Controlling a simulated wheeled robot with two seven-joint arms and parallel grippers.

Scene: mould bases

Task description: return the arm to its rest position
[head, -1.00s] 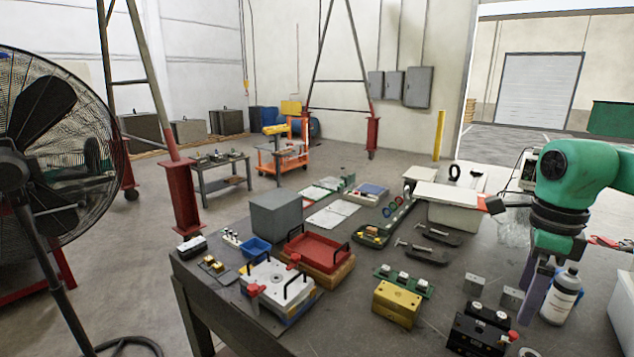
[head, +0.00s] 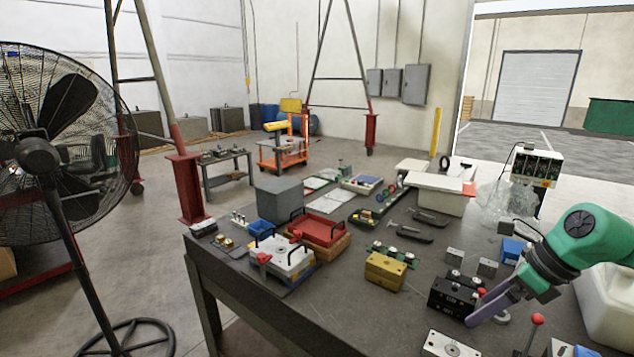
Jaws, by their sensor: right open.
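My right gripper (head: 487,308) comes in from the right on a green and black arm, low over the right part of the table (head: 340,300). Its purple-grey fingers point down and to the left. They are open, and I see nothing held between them. The fingertips show close beside a black block (head: 452,296) with silver knobs and a red knob; I cannot tell whether they touch it. My left gripper is not in view.
A yellow block (head: 384,272), two small grey blocks, a red tray (head: 318,230) and a white mould base (head: 287,262) stand on the table. A red-knobbed lever (head: 537,321) and a white container (head: 610,305) are near the arm. A fan stands left.

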